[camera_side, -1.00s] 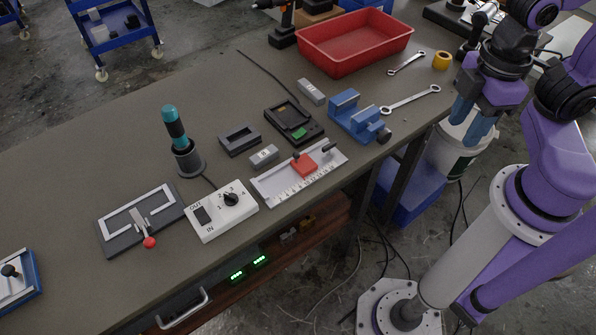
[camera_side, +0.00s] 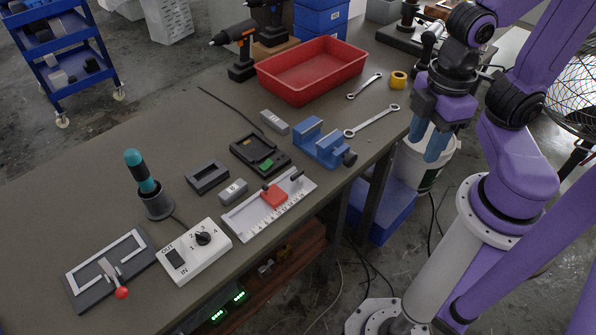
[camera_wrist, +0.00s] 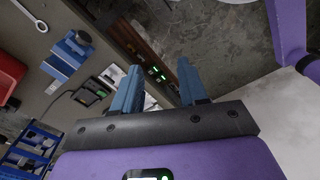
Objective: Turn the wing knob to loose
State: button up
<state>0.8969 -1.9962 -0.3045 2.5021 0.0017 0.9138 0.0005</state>
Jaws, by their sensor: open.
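A blue vise-like clamp (camera_side: 320,143) on the bench has a dark round knob (camera_side: 349,159) at its front right end. A white ruled fixture (camera_side: 245,220) beside it carries a red block (camera_side: 274,196) and a small black handle (camera_side: 297,176). I cannot tell for sure which of these is the wing knob, and no "loose" marking is readable. My gripper (camera_side: 428,140) is open and empty, past the bench's right edge, apart from both. In the wrist view my gripper (camera_wrist: 160,68) has nothing between its blue fingers; the blue clamp (camera_wrist: 68,52) shows at left.
A white dial box (camera_side: 194,252), a grey plate with a red-tipped lever (camera_side: 121,293) and a teal-handled tool (camera_side: 140,170) stand further left. A red tray (camera_side: 312,75) and wrenches (camera_side: 372,121) lie behind. A white bucket (camera_side: 425,165) stands below my gripper.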

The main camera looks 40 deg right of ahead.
jog(key=o, duration=0.5)
jog(key=shift+o, duration=0.2)
jog(key=shift+w+a, duration=0.2)
jog(key=shift+w, duration=0.1)
jog(key=m, duration=1.3)
send_over(297, 173)
notch_tip(297, 173, down, 8)
jog(key=r, duration=0.1)
notch_tip(297, 173, down, 18)
jog(key=shift+r, duration=0.1)
jog(key=c, duration=1.1)
